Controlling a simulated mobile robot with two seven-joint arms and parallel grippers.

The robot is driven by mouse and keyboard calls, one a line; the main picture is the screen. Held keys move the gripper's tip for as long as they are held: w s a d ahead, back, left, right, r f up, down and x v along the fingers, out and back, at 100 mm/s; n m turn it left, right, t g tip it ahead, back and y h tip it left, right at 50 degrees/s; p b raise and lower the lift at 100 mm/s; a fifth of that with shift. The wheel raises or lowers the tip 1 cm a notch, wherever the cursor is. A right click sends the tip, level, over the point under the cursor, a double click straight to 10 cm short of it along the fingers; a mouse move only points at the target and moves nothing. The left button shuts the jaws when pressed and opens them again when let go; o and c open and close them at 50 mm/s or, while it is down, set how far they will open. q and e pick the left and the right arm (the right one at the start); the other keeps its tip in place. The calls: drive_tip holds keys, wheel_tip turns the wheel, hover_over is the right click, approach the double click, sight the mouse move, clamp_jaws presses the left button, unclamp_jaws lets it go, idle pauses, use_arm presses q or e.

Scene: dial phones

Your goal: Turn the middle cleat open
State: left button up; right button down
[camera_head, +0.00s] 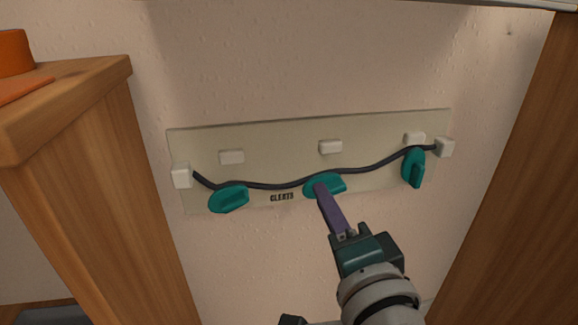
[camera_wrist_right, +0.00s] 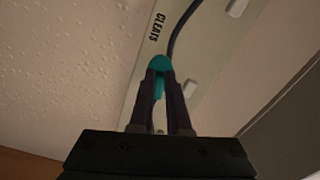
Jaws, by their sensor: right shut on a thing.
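Three teal cleats sit along a pale board (camera_head: 290,130) on the wall in the head view. The middle cleat (camera_head: 334,181) lies roughly level, with its top edge by the dark cable (camera_head: 258,187). My right gripper (camera_head: 321,189) reaches up to it from below and is shut on it. In the wrist view the middle cleat (camera_wrist_right: 159,64) shows teal between the two fingertips of my right gripper (camera_wrist_right: 160,75). The left cleat (camera_head: 228,199) also lies roughly level, slightly tilted. The right cleat (camera_head: 413,168) stands near upright. My left gripper is not in view.
White blocks, such as the upper middle block (camera_head: 330,147), stand out from the board. A wooden cabinet (camera_head: 110,190) is close on the left, with orange things (camera_head: 14,52) on top. A wooden panel (camera_head: 515,190) bounds the right.

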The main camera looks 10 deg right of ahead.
drive_tip(key=shift+d+f+n, duration=0.1)
drive_tip(key=shift+f+n, duration=0.05)
drive_tip(key=shift+n, duration=0.85)
drive_tip(key=c, duration=0.9)
unclamp_jaws()
drive_tip(key=s+p, duration=0.4)
drive_tip(key=s, duration=0.6)
drive_tip(key=shift+d, duration=0.15)
